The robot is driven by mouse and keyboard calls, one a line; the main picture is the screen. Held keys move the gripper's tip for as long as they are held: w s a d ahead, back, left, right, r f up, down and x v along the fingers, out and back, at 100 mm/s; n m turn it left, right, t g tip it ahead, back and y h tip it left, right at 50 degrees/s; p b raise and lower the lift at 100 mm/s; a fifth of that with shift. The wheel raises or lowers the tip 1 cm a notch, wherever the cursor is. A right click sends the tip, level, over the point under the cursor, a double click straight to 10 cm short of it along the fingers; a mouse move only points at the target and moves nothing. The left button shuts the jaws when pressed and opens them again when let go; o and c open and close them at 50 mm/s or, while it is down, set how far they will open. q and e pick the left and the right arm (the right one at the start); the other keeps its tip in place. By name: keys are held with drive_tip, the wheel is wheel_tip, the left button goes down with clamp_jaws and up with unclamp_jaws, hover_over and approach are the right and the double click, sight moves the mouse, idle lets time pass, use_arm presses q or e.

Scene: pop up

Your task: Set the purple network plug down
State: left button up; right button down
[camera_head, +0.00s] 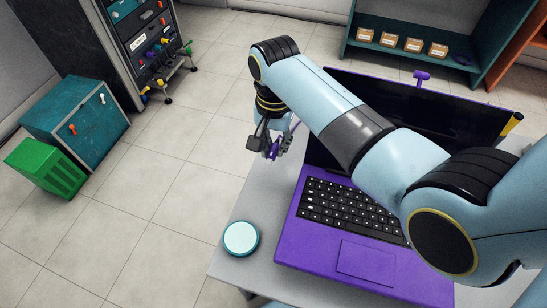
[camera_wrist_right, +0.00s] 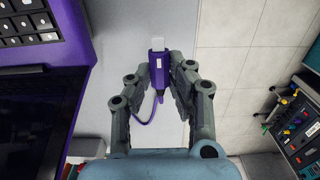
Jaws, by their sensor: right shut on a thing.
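The purple network plug (camera_wrist_right: 157,68) is held between the fingertips of my right gripper (camera_wrist_right: 160,77) in the right wrist view. A purple cable trails from its near end, and its clear tip points away from the gripper. In the head view the right gripper (camera_head: 271,149) hangs down at the table's left part, left of the purple laptop, with a bit of the purple plug (camera_head: 273,151) showing. Whether the plug touches the table cannot be told. My left gripper is not in view.
A purple laptop (camera_head: 350,257) stands open on the grey table (camera_head: 266,190). A round teal-rimmed disc (camera_head: 241,238) lies near the table's left edge. A server rack (camera_head: 135,40), a teal box (camera_head: 75,117) and a green crate (camera_head: 45,167) stand on the floor at left.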

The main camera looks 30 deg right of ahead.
sight(274, 164)
drive_tip(key=shift+f, duration=0.5)
wheel_tip(274, 164, down, 4)
drive_tip(key=shift+r+b, duration=0.25)
drive_tip(key=shift+b, duration=0.15)
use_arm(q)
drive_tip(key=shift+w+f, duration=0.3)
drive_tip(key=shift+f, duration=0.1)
use_arm(e)
drive_tip(key=shift+f, duration=0.1)
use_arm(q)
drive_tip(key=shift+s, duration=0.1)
use_arm(e)
drive_tip(key=shift+f, duration=0.2)
drive_tip(key=c, duration=1.2)
unclamp_jaws()
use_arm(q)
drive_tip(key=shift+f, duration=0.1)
